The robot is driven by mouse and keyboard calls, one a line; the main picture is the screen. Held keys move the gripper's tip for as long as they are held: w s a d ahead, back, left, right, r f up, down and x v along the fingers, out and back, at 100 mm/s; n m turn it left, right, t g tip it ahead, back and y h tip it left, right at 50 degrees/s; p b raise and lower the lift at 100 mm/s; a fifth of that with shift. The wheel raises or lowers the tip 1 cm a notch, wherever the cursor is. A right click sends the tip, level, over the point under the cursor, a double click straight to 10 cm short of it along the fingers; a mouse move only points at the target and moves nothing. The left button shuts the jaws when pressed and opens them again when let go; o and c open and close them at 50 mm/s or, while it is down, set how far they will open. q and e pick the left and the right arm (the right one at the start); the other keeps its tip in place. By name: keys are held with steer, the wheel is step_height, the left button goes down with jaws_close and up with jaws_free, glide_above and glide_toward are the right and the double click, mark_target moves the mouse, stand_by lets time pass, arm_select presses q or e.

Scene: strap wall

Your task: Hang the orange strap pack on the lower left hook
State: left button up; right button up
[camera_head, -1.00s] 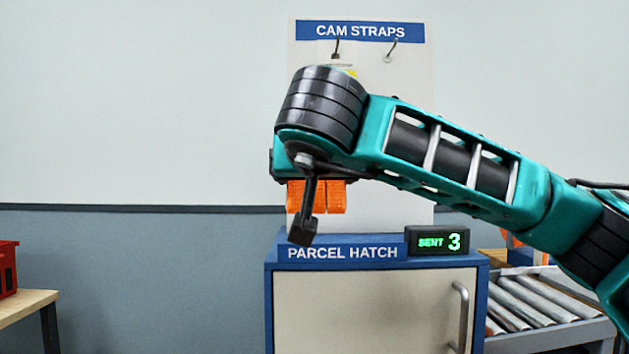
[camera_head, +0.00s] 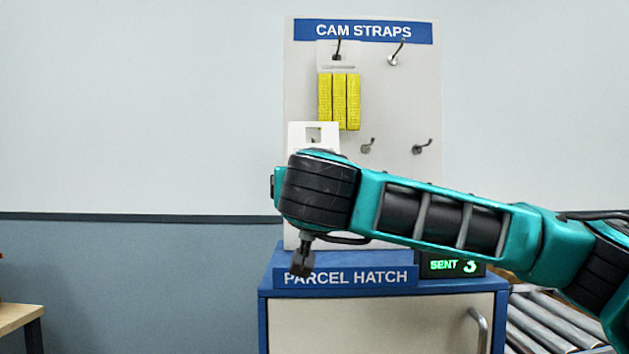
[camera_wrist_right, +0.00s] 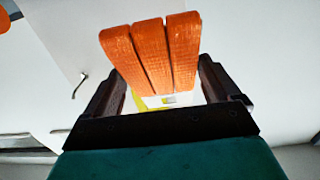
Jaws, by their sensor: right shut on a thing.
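The orange strap pack (camera_wrist_right: 152,55), several straps side by side, is between the jaws of my right gripper (camera_wrist_right: 160,66) in the right wrist view. The gripper is shut on it. In the head view my wrist hides the jaws and the orange straps. A white card with a square hole (camera_head: 328,130) shows above my wrist, at the board's lower left. Any hook at that spot is covered by the card, and I cannot tell whether the hole is on one. Two lower hooks show further right, one mid-board (camera_head: 367,146) and one at the right (camera_head: 422,147).
A yellow strap pack (camera_head: 339,100) hangs on the upper left hook (camera_head: 338,50), just above the card. The upper right hook (camera_head: 396,54) is bare. The blue parcel hatch (camera_head: 385,310) stands below the board (camera_head: 400,105), with a roller conveyor (camera_head: 545,320) at right.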

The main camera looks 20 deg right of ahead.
steer(key=shift+p+x, duration=0.5)
steer(key=shift+x, duration=0.6)
steer(key=shift+w+d+f, duration=0.2)
steer(key=shift+w+f, duration=0.05)
steer(key=shift+w, duration=0.5)
steer(key=shift+w+d+f, duration=0.25)
steer(key=shift+w, duration=0.55)
steer(key=shift+w+d+f, duration=0.2)
steer(key=shift+w+f, duration=0.05)
steer(key=shift+w, duration=0.5)
steer(key=o, duration=0.8)
